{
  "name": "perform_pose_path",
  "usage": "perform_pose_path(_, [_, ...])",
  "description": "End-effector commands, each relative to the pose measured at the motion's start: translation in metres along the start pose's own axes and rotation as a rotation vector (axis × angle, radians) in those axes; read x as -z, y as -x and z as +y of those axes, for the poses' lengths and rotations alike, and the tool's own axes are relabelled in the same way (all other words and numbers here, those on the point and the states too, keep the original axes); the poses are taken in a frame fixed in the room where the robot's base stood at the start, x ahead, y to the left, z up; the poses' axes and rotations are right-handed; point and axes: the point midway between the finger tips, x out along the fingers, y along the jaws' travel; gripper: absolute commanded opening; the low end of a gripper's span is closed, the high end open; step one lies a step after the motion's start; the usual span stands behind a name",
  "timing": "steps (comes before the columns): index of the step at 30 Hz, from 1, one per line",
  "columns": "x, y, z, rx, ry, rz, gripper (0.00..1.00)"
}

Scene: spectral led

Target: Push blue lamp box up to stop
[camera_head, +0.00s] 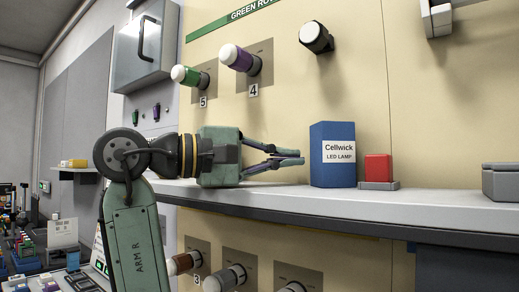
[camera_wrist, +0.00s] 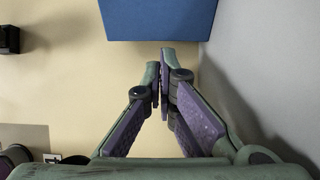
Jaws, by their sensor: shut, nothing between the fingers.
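The blue lamp box (camera_head: 333,168) stands upright on the pale shelf (camera_head: 420,210), with a white "Cellwick LED LAMP" label facing out. A red block (camera_head: 378,168) on a grey base (camera_head: 380,185) sits just right of the box; a narrow gap seems to lie between them. My gripper (camera_head: 302,157) is shut and empty, level with the box and just left of it. In the wrist view the fingertips (camera_wrist: 165,50) point at the box's blue face (camera_wrist: 160,18), with a small gap visible. I cannot tell whether the fingertips touch it.
A grey block (camera_head: 501,182) lies at the right of the shelf. Green (camera_head: 190,76) and purple (camera_head: 240,60) lamps and a black one (camera_head: 316,38) stick out of the wall above. More lamps show below the shelf, near its front edge.

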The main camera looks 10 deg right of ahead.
Motion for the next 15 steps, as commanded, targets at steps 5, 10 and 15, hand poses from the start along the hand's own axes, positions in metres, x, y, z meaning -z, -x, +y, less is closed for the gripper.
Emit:
perform_pose_path(5, [0.000,-0.017,0.000,0.000,0.000,0.001,0.00])
perform_pose_path(10, [0.000,-0.020,0.000,-0.001,-0.001,0.002,0.00])
perform_pose_path(15, [0.000,-0.020,0.000,-0.001,-0.001,0.002,0.00])
